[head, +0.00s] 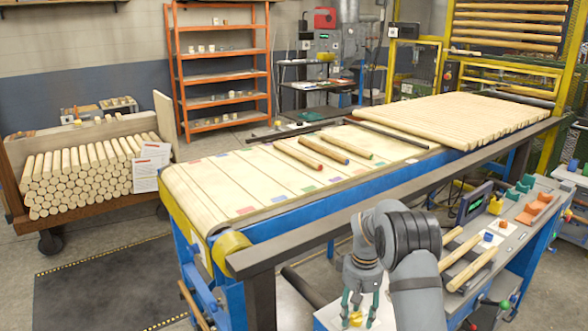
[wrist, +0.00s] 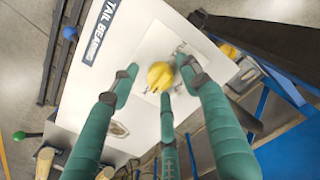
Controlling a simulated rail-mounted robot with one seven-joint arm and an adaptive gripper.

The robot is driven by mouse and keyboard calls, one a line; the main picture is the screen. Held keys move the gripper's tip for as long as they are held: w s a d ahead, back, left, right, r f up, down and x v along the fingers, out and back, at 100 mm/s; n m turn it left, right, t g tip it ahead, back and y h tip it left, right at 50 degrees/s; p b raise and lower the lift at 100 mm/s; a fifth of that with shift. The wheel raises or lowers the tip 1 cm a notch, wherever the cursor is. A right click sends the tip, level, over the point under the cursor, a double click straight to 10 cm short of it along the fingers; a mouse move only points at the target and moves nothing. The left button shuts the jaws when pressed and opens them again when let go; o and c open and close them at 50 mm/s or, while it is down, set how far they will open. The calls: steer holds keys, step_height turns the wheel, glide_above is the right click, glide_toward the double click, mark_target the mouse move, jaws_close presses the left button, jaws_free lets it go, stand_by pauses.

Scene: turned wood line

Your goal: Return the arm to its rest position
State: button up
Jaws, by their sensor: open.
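My gripper (head: 360,303) hangs low over the right workbench at the bottom of the head view, with my arm bent above it. In the wrist view its three green fingers (wrist: 160,88) are spread apart. A yellow rounded part (wrist: 160,75) shows between the fingertips on a white panel (wrist: 112,62); it also shows below the gripper in the head view (head: 355,319). I cannot tell whether any fingertip touches it. The panel has a label (wrist: 101,30) reading in part "TAIL BEA".
The conveyor (head: 225,190) with several turned rods runs behind the bench. A cart of stacked rods (head: 75,180) stands left. Floor at front left is clear.

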steer(key=n+p, duration=0.1)
steer(key=n, duration=0.3)
steer(key=shift+n, duration=0.3)
steer(key=shift+a, duration=0.1)
